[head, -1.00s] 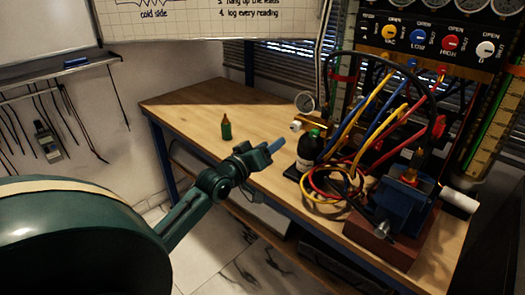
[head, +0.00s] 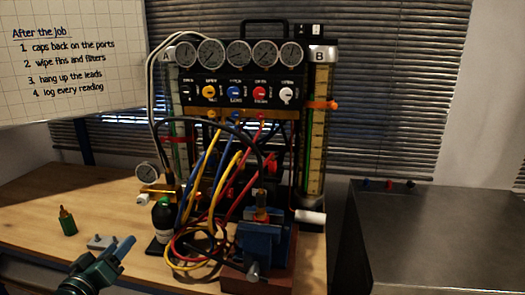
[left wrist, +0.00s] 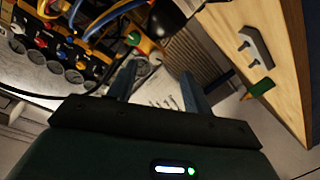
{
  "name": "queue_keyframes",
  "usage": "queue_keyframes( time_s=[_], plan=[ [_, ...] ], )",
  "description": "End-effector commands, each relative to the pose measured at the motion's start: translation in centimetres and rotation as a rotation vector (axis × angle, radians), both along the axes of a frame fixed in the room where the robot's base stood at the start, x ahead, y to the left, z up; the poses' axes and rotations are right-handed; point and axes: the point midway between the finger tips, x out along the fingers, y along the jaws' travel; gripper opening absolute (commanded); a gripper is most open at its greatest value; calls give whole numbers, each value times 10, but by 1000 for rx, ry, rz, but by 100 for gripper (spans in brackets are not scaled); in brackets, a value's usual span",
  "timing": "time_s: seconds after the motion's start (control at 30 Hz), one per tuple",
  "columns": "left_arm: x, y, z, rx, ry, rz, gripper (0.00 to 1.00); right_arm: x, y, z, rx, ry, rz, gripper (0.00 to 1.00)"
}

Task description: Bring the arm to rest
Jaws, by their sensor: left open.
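My left gripper (head: 122,250) is low at the left in the head view, near the bench's front edge, with a blue finger showing. In the left wrist view its two blue fingers (left wrist: 157,86) stand apart with nothing between them. A grey piece with two pegs (head: 100,242) lies on the bench just beyond the gripper, and it also shows in the left wrist view (left wrist: 257,48). I cannot tell how large the gap between them is. My right gripper is in neither view.
A metal cabinet (head: 430,235) stands at the right. The bench's left part is mostly clear.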

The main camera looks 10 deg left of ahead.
Motion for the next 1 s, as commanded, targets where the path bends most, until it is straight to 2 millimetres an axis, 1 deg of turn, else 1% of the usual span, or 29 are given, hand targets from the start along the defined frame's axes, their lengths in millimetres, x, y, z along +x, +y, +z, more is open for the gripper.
queue_keyframes(
  time_s=[0.03,0.07,0.1,0.17,0.2,0.27,0.3,0.4,0.5,0.6,0.7,1.0],
  plan=[
    [-9,-16,-20,30,50,-20,50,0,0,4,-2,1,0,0],
    [-16,-28,-33,56,80,-36,50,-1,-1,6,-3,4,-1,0],
    [-26,-44,-51,96,125,-59,50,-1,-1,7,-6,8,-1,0],
    [-46,-72,-79,164,194,-105,50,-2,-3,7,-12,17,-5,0],
    [-62,-92,-97,212,237,-138,50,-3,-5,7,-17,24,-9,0],
    [-87,-121,-120,279,298,-192,50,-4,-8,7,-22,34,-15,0],
    [-104,-140,-133,321,332,-229,50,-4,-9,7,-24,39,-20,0],
    [-144,-182,-155,413,396,-316,50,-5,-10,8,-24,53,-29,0],
    [-175,-214,-166,479,436,-384,50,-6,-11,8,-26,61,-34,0],
    [-194,-232,-171,521,455,-428,50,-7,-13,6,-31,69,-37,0],
    [-201,-240,-173,539,461,-446,50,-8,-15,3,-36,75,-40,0],
    [-201,-240,-174,541,461,-448,50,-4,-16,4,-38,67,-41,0]
  ],
)
